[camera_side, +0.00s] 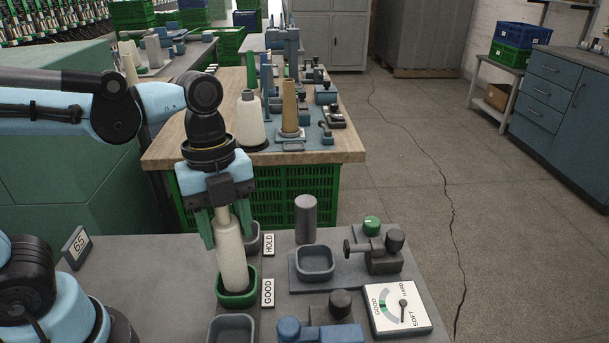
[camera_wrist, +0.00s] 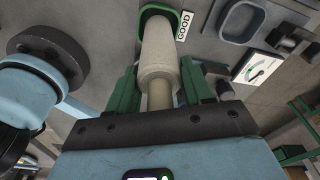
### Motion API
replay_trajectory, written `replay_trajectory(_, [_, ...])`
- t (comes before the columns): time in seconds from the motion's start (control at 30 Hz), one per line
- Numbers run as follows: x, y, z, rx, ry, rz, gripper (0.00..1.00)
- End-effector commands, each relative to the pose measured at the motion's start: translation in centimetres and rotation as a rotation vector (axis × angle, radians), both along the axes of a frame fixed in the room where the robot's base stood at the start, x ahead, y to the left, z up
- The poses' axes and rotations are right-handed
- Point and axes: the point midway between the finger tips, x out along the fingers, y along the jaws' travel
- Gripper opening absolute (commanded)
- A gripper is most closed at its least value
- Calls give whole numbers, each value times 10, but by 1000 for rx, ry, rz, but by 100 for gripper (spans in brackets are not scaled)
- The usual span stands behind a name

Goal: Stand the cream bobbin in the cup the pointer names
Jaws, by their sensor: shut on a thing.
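The cream bobbin (camera_side: 231,258) is upright, with its top between the green fingers of my gripper (camera_side: 225,230). My gripper is shut on it. Its lower end is inside the rim of the green cup (camera_side: 237,298) beside the GOOD label (camera_side: 268,292); whether it touches the cup floor is hidden. The wrist view also shows the bobbin (camera_wrist: 159,50) reaching into the green cup (camera_wrist: 144,18). The pointer dial (camera_side: 399,308) is a white plate with GOOD, SOFT and HARD marks and a dark needle; I cannot tell surely which mark it names.
A grey cup beside the HOLD label (camera_side: 268,244) is partly behind the bobbin. Another grey cup (camera_side: 232,320) is at the bottom edge. A grey tray (camera_side: 315,262), a dark cylinder (camera_side: 306,218) and a fixture with a green knob (camera_side: 372,225) stand to the right.

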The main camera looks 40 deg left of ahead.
Motion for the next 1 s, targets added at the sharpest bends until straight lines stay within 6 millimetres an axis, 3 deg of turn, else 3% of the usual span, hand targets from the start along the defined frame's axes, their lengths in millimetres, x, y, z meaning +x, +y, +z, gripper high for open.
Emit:
replay_trajectory(0.6, [0,0,-8,0,0,0,19])
replay_trajectory(0.63, [0,0,-8,0,0,0,53])
replay_trajectory(0.8, [0,0,-8,0,0,0,80])
replay_trajectory(1.0, [0,0,-8,0,0,0,80])
